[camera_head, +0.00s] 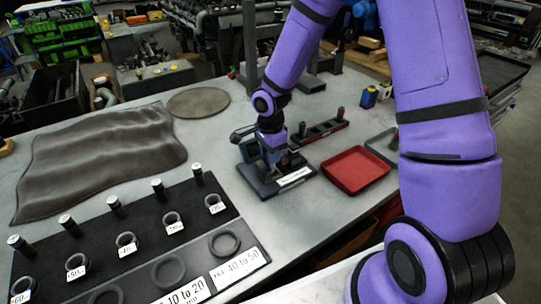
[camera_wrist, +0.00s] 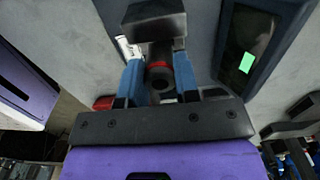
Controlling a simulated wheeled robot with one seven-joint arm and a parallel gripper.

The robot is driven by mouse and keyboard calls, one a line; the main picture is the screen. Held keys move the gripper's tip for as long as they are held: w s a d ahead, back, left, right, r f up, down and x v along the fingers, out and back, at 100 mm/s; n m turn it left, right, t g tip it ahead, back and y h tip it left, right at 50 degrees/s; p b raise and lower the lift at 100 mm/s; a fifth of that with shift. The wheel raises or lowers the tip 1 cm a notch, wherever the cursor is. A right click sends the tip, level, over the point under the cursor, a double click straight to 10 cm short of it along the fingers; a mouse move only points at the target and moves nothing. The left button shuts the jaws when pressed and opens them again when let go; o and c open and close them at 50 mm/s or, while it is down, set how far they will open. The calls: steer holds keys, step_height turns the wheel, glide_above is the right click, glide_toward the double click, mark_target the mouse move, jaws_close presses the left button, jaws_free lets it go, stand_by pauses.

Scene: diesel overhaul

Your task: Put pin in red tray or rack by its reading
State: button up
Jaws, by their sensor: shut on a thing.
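My gripper (camera_wrist: 158,66) is shut on a dark pin (camera_wrist: 160,74) with a red band, held between its two blue fingers. In the head view my gripper (camera_head: 277,150) is over the grey gauge stand (camera_head: 262,184); the pin there is hidden. Whether the pin touches the stand I cannot tell. The gauge's dark screen (camera_wrist: 262,35) shows a green patch in the wrist view; no reading is legible. The red tray (camera_head: 356,170) lies right of the stand and looks empty. A red-edged dark rack (camera_head: 322,132) behind it bears dark pins with red.
A black board (camera_head: 140,262) with several silver-topped pins, rings and number labels fills the front left. A wavy grey mat (camera_head: 100,160) and a round grey pad (camera_head: 198,102) lie behind it. A grey tray (camera_head: 384,146) sits right of the red tray.

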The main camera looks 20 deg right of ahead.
steer(key=shift+r, duration=2.15)
